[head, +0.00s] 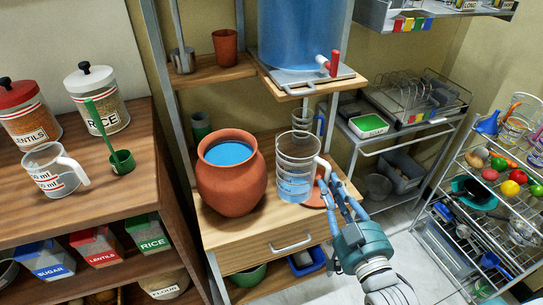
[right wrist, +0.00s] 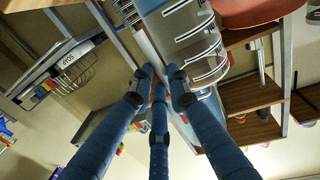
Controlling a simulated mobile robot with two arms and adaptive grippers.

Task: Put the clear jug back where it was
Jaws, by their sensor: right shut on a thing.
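The clear jug (head: 296,160), with white marks and a handle on its right, is upright over the right part of the wooden stand, just right of the clay pot (head: 232,180). Some bluish water shows low in it. My right gripper (head: 327,187) is shut on the jug's handle from the front right. The jug (right wrist: 203,45) also shows in the right wrist view, beyond the fingers (right wrist: 160,78). I cannot tell whether its base touches the stand top. My left gripper is not in view.
A blue water tank (head: 298,35) with a red tap (head: 330,65) stands above. The pot is open and holds water. A terracotta disc (head: 314,197) lies behind the jug. A measuring cup (head: 52,170) stands on the left counter. A wire rack (head: 490,190) is at the right.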

